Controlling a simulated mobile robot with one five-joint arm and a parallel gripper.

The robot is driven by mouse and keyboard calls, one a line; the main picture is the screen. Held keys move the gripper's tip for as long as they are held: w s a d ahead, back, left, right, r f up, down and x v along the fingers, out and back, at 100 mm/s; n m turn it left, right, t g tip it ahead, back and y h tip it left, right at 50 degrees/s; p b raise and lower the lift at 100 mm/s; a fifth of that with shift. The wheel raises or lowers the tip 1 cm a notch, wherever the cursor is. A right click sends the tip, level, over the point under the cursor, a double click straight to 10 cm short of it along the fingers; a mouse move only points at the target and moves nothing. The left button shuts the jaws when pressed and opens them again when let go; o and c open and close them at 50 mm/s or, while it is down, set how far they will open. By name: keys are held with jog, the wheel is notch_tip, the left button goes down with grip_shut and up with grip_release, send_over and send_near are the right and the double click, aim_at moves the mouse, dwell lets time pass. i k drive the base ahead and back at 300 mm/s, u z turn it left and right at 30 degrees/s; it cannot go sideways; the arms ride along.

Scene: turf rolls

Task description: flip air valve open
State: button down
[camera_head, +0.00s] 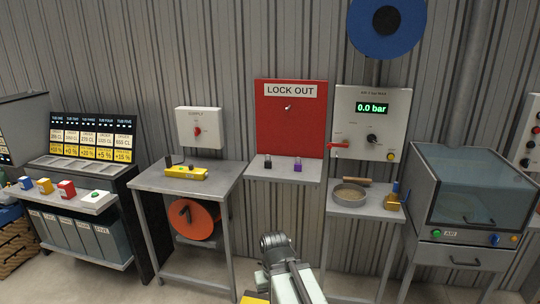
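A light grey air panel (369,123) hangs on the corrugated wall, right of the red lock-out board. Its green display (371,107) reads 0.0 bar. A red valve lever (339,146) sits at the panel's lower left and lies about level, pointing left. A dark knob (372,138) and a yellow button (390,156) are also on the panel. My folded arm shows at the bottom middle, well below and left of the panel. No gripper fingers can be made out, and nothing of mine touches the lever.
A small table (372,209) below the panel holds a round sieve (349,194) and a brass-and-blue item (392,196). A glass-lidded cabinet (466,190) stands right. The red board (291,127) and a supply box (199,128) are left. Concrete floor shows in front.

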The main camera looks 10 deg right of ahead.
aim_at(329, 145)
jog(key=u, duration=0.35)
jog(key=i, duration=1)
jog(key=z, duration=0.1)
